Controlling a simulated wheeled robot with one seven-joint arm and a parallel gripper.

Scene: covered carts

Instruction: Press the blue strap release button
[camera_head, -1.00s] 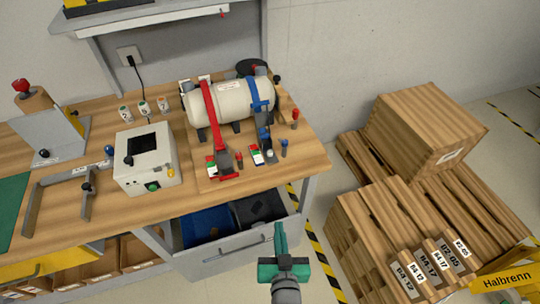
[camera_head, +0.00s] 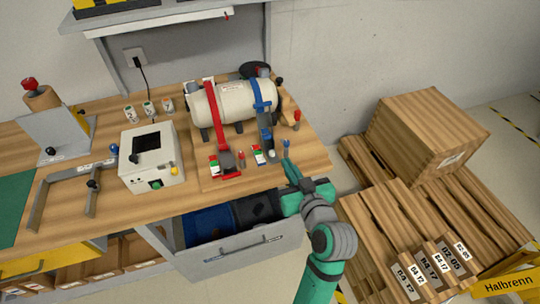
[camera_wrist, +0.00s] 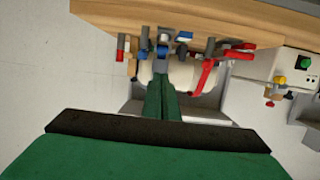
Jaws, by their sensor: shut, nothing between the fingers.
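The blue strap (camera_head: 258,90) runs over the right part of a cream tank (camera_head: 232,102), and its lever (camera_head: 266,138) slopes toward the bench front. A small post with a blue top (camera_head: 286,143) stands just right of the lever; I cannot tell for sure that it is the release button. My gripper (camera_head: 290,165) is shut and empty, just in front of this post. In the wrist view the shut green fingers (camera_wrist: 161,85) point at the blue parts (camera_wrist: 162,50) from below in the picture. Whether the tips touch anything is unclear.
A red strap (camera_head: 213,110) with a red lever is left of the blue one. A red-topped post (camera_head: 297,118) stands right behind. A white box (camera_head: 150,155) is farther left. An open drawer (camera_head: 245,240) is below; wooden pallets (camera_head: 425,215) stand right.

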